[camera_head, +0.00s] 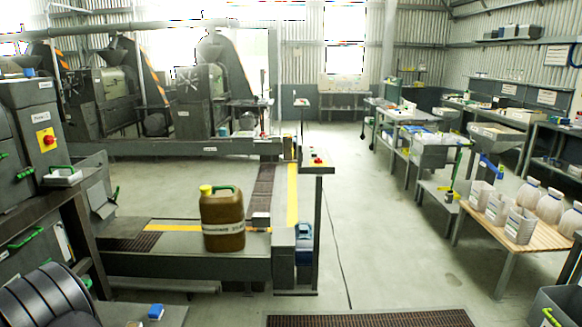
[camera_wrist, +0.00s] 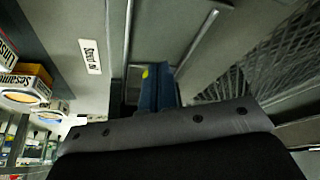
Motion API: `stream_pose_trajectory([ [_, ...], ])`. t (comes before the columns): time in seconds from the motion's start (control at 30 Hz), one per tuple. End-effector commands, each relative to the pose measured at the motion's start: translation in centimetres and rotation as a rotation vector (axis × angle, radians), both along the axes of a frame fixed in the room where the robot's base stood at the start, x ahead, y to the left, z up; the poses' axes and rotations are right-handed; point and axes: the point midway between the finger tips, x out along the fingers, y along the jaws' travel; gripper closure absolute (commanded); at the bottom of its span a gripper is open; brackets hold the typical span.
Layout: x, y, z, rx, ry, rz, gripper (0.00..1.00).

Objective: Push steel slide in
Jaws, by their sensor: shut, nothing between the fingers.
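In the wrist view my gripper (camera_wrist: 157,88) appears as two dark blue fingers side by side, shut with nothing between them, beyond a grey bracket. The fingertips lie in front of a dark recess in a grey metal panel (camera_wrist: 115,22). A smooth grey metal plate (camera_wrist: 165,35) between two straight rails lies just past the fingertips. It may be the steel slide; I cannot tell for sure, nor whether the fingers touch it. A white label (camera_wrist: 90,56) is on the panel to its left. I cannot pick out the slide or my gripper in the head view.
In the wrist view a wire mesh (camera_wrist: 230,85) lies to the right and labelled containers (camera_wrist: 25,80) to the left. In the head view a brown jug (camera_head: 222,222) stands on a low platform, a bench of jars (camera_head: 515,215) stands at right, and the middle floor is clear.

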Motion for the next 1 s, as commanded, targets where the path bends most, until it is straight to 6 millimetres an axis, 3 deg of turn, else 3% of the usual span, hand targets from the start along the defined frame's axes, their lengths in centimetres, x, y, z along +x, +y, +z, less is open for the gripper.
stream_pose_trajectory([
  [0.57, 0.0, 0.0, -1.2, -0.001, 0.0, 0.0, 1.0],
  [1.0, 0.0, 0.0, -0.6, 0.0, 0.0, 0.0, 1.0],
])
